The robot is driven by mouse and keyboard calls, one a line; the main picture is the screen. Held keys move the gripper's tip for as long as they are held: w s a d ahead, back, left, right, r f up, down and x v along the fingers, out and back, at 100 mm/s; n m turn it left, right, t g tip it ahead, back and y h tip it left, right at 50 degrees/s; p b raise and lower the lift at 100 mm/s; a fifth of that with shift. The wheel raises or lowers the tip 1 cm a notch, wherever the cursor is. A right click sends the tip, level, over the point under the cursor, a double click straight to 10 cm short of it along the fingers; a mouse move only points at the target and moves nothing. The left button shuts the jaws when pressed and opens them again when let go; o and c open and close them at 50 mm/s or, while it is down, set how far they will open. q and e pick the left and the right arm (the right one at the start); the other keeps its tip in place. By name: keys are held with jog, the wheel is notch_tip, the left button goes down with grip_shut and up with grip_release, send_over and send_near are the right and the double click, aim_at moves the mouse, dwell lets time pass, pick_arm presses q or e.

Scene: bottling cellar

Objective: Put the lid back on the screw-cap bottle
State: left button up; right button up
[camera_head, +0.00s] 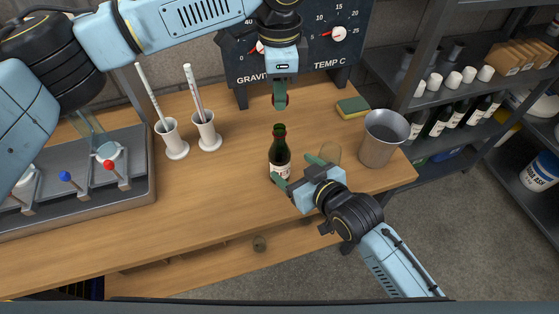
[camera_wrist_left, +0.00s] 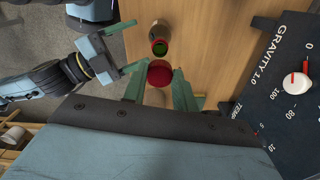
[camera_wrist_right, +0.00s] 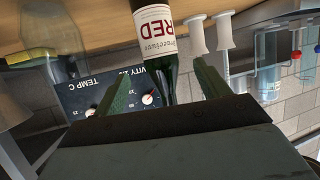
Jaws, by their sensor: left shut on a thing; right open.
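The screw-cap bottle (camera_head: 280,158), dark green with a pale label, stands upright on the wooden bench. Its open mouth shows in the left wrist view (camera_wrist_left: 160,46). My left gripper (camera_head: 280,100) points down above the bottle, shut on the red lid (camera_head: 281,101). The lid also shows between the fingers in the left wrist view (camera_wrist_left: 160,73), apart from the bottle mouth. My right gripper (camera_head: 297,171) is open low beside the bottle. In the right wrist view the bottle (camera_wrist_right: 158,40) appears between its spread fingers; I cannot tell whether they touch it.
A metal beaker (camera_head: 381,140) and a sponge (camera_head: 352,107) stand right of the bottle. A glass (camera_head: 330,152) is partly hidden behind my right gripper. Two white stands (camera_head: 207,132) with tubes are at left. The gauge board (camera_head: 318,45) is behind. The front bench is clear.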

aim_at(286, 162)
jog(key=x, duration=0.7)
jog(key=shift+w+a+f, duration=0.15)
jog(key=shift+w, duration=0.05)
jog(key=c, duration=1.4)
pick_arm(q)
jog(key=shift+f, duration=2.5)
pick_arm(e)
jog(key=shift+c, duration=0.2)
